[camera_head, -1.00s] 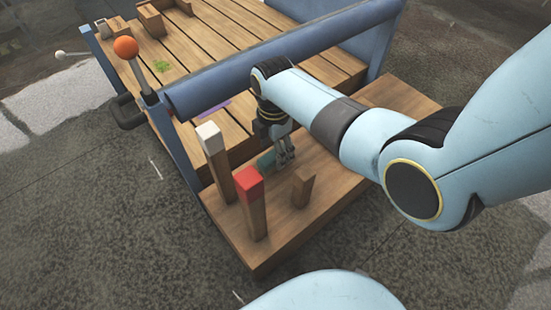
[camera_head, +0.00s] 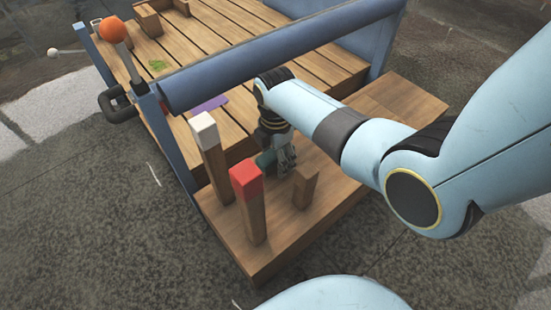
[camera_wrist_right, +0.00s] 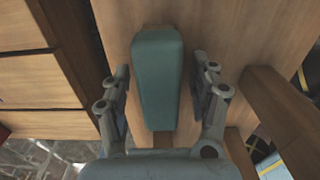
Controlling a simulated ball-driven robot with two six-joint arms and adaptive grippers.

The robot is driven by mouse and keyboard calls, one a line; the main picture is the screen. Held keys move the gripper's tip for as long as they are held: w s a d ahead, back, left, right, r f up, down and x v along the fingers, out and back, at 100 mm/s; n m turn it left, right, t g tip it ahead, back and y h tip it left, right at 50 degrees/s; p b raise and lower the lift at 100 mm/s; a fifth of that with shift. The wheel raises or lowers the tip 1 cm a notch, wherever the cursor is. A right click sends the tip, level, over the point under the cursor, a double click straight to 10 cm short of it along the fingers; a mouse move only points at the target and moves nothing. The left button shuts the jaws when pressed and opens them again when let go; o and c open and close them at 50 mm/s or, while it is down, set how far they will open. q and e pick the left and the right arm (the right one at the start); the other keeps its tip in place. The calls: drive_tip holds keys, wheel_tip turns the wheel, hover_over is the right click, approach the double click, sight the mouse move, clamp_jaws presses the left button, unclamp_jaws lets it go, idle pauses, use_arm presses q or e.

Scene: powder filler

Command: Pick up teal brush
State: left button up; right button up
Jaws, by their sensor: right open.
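The teal brush (camera_wrist_right: 157,75) shows in the right wrist view as a tapered teal block, lying between the two fingers of my right gripper (camera_wrist_right: 162,92). A gap shows on each side of it, so the fingers are open around it and apart from it. In the head view the brush (camera_head: 265,160) is a small teal patch, partly hidden by my right gripper (camera_head: 287,160), which points down at the wooden ledge (camera_head: 345,165). My left gripper is not in view.
On the ledge, a white-topped post (camera_head: 210,150), a red-topped post (camera_head: 248,200) and a short wooden post (camera_head: 305,187) stand close to the gripper. A blue rail (camera_head: 270,60) runs behind it. An orange-knobbed lever (camera_head: 114,30) is at upper left.

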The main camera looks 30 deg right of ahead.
drive_tip(key=shift+c, duration=0.2)
clamp_jaws()
idle(0.3)
